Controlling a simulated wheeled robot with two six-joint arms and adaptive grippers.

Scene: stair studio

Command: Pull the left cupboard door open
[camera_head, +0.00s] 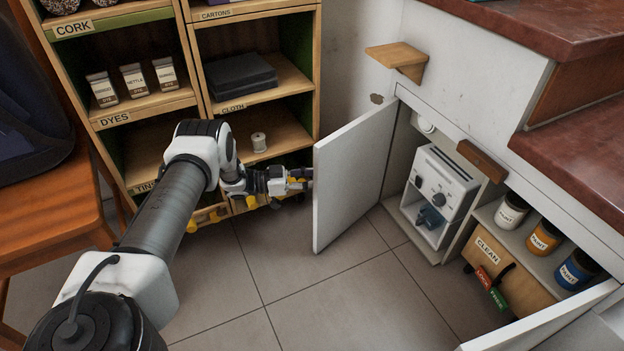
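The left cupboard door (352,172) is a plain white panel. It stands swung well out from the white cupboard, and the inside behind it shows. My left arm comes in from the left, and my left gripper (298,179) is at the outer side of this door, by its free edge. The fingertips end at the door's edge or go behind it; I cannot tell whether they touch it or whether they are open or shut. My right gripper is not in view.
A second white door (545,318) stands open at the lower right. Inside the cupboard are a grey-white device (440,184), paint tins (545,238) and a wooden CLEAN box (505,268). A wooden shelf unit (190,60) stands behind my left arm. The tiled floor (330,300) before the cupboard is clear.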

